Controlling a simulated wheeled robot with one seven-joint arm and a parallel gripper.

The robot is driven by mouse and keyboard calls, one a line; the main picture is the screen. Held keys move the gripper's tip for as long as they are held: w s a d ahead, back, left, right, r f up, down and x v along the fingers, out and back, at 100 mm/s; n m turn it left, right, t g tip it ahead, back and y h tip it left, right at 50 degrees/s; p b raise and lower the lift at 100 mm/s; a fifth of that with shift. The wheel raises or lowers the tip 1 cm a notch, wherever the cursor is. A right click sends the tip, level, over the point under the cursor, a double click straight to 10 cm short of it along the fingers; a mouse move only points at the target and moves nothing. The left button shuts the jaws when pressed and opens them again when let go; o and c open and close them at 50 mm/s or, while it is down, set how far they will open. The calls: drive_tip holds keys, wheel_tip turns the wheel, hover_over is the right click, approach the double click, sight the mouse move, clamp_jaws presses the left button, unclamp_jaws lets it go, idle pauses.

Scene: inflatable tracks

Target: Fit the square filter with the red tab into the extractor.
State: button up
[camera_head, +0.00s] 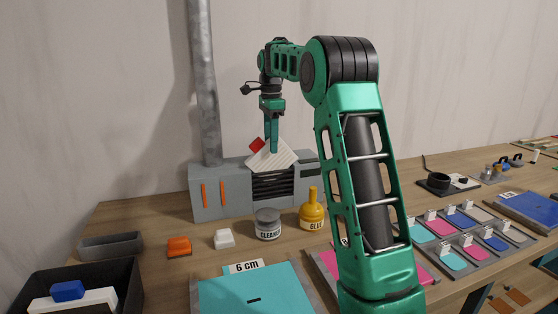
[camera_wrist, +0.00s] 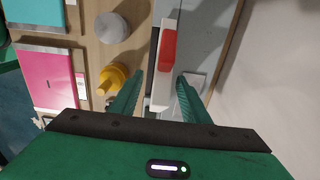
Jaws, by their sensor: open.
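The white square filter (camera_head: 281,158) leans tilted, one corner up, at the extractor's top front edge in the head view. Its red tab (camera_head: 256,145) is at the upper left. The grey extractor (camera_head: 222,190) has dark louvres (camera_head: 272,187) below the filter. My gripper (camera_head: 273,150) points down at the filter, its fingers overlapping it in this view. In the wrist view the open fingers (camera_wrist: 160,78) lie on either side of the filter (camera_wrist: 156,92), with gaps visible; the red tab (camera_wrist: 167,50) is uppermost. How deep the filter sits in the extractor is hidden.
A grey cleaner jar (camera_head: 267,223) and yellow glue bottle (camera_head: 312,210) stand in front of the extractor. A metal duct (camera_head: 203,90) rises behind it. An orange block (camera_head: 179,247), a white block (camera_head: 224,239) and a dark bin (camera_head: 128,275) are at the left.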

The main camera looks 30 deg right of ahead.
clamp_jaws()
idle(0.3)
